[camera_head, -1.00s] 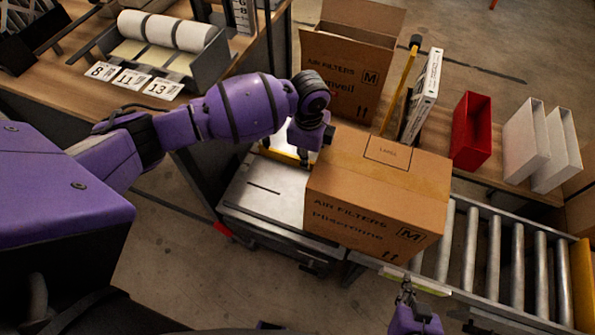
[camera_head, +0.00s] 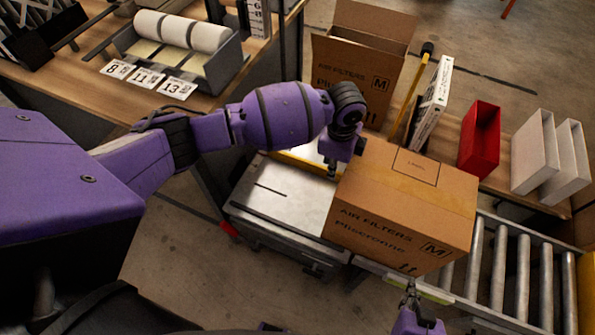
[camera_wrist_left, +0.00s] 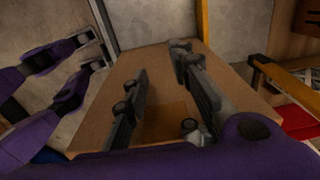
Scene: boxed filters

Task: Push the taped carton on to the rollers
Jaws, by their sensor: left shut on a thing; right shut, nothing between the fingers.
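The taped carton (camera_head: 400,225), brown and printed AIR FILTERS with an M, sits upright, its left part by the metal platform (camera_head: 285,200) and its right part over the near end of the rollers (camera_head: 497,262). Its underside is hidden. My left gripper (camera_head: 334,166) is at the carton's far left top edge, partly hidden by its wrist. In the left wrist view its two fingers (camera_wrist_left: 165,88) show apart over the brown carton (camera_wrist_left: 165,58), holding on to it; the contact is unclear. My right gripper (camera_head: 411,290) is shut and empty, near the carton's front bottom edge.
An open carton (camera_head: 350,70), a white upright box (camera_head: 432,105), a red bin (camera_head: 480,140) and white bins (camera_head: 535,150) stand behind. A yellow bar (camera_head: 412,95) leans there. A bench (camera_head: 90,95) with filter rolls is at left. The rollers right of the carton are clear.

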